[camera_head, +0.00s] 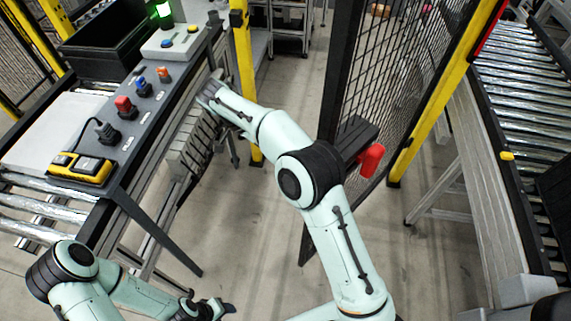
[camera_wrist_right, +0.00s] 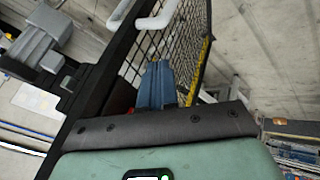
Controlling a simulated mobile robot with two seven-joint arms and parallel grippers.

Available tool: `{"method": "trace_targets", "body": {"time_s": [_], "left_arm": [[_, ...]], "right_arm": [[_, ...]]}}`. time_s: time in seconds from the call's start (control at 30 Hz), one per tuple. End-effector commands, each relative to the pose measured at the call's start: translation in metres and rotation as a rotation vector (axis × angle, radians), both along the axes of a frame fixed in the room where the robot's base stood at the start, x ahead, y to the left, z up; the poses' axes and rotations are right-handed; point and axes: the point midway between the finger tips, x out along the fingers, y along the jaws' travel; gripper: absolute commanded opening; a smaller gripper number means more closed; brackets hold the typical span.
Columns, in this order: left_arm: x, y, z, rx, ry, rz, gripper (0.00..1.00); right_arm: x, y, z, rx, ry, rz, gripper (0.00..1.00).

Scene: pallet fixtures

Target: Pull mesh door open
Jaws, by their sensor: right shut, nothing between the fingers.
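The mesh door (camera_head: 372,75) is a black-framed wire panel right of centre in the head view. It stands at an angle, with a clear gap between its frame and the yellow post on the left. A black box with a red part (camera_head: 370,160) sits on it. The mesh (camera_wrist_right: 165,45) and a white bar handle (camera_wrist_right: 158,16) also show in the right wrist view. My right gripper (camera_head: 210,90) is shut and empty, at the left beside the control panel, apart from the door. Its fingers (camera_wrist_right: 156,85) show blue-grey in the wrist view. My left gripper (camera_head: 217,308) is low at the bottom, its jaws unclear.
A control panel (camera_head: 150,105) with coloured buttons and a yellow device (camera_head: 82,168) edge the left conveyor. A yellow post (camera_head: 243,70) stands left of the gap. A roller conveyor (camera_head: 515,90) is at right. Grey floor is clear through the gap.

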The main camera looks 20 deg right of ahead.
Motion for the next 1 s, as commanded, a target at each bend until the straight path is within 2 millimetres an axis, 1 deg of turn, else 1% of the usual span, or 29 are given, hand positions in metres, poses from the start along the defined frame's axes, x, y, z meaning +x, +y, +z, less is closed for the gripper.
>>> {"method": "trace_targets", "body": {"time_s": [0.07,0.17,0.27,0.4,0.6,0.8,1.0], "left_arm": [[-0.001,0.0,-0.001,-0.001,0.003,-0.001,0.53],[-0.008,0.0,-0.007,0.0,0.011,0.0,0.53],[-0.017,0.0,-0.015,-0.001,0.021,-0.001,0.53],[-0.027,0.0,-0.026,-0.001,0.033,-0.002,0.53],[-0.035,0.0,-0.035,0.0,0.042,-0.002,0.53],[-0.039,0.0,-0.04,0.0,0.046,-0.001,0.53],[-0.04,0.0,-0.042,-0.001,0.046,-0.001,0.53]], "right_arm": [[-0.001,-0.004,0.0,-0.022,0.0,-0.029,0.0],[-0.006,-0.009,-0.01,-0.027,0.004,-0.035,0.0],[-0.012,-0.018,-0.025,-0.025,0.007,-0.033,0.0],[-0.02,-0.034,-0.05,-0.023,0.007,-0.033,0.0],[-0.031,-0.057,-0.082,-0.022,0.005,-0.032,0.0],[-0.054,-0.067,-0.079,-0.021,0.0,-0.031,0.0],[-0.065,-0.071,-0.078,-0.021,0.0,-0.029,0.0]]}}
